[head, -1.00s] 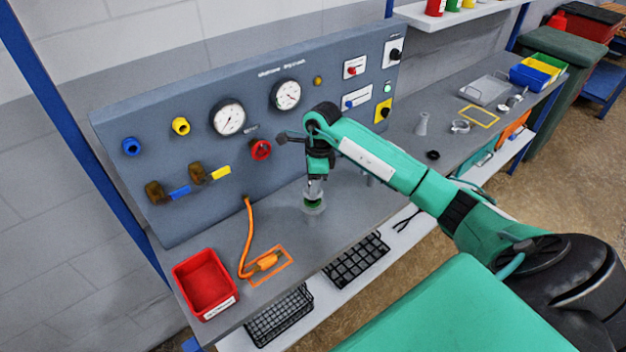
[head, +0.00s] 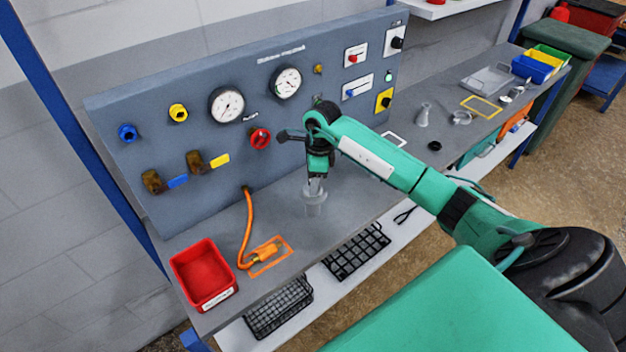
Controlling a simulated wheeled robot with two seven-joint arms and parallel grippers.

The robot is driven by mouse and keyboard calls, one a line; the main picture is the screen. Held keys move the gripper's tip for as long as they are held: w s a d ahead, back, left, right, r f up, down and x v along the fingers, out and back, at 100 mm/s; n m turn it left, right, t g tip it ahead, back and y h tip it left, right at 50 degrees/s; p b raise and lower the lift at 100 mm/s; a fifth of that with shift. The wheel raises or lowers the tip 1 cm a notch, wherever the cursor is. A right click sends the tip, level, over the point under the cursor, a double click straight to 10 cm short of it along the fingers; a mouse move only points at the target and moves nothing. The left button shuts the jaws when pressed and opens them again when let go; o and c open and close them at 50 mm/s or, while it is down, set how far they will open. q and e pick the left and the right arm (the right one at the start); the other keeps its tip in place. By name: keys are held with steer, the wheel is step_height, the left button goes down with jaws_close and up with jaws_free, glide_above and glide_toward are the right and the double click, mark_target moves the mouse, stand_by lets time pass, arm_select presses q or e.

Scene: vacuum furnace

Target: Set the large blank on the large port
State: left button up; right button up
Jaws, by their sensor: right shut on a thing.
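My right gripper (head: 316,187) points down over the middle of the bench, at the top of a grey cylindrical port (head: 315,204). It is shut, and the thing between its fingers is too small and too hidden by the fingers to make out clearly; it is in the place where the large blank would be. I cannot tell whether that thing touches the port's rim. My left gripper is not in view.
The furnace panel (head: 225,150) with gauges and valves stands behind. An orange hose (head: 247,230) and a red bin (head: 204,272) are at left. A grey conical part (head: 423,115), a clamp ring (head: 460,118) and a black ring (head: 434,146) lie at right.

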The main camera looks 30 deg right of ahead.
steer(key=o, duration=1.3)
steer(key=shift+d+r+b, duration=0.1)
steer(key=shift+r+b, duration=0.2)
steer(key=shift+r, duration=0.15)
steer(key=r+b, duration=0.1)
steer(key=r, duration=0.3)
steer(key=d+r+b, duration=0.1)
steer(key=r, duration=0.3)
steer(key=r+b, duration=0.1)
steer(key=r, duration=0.3)
steer(key=shift+d+r+b, duration=0.35)
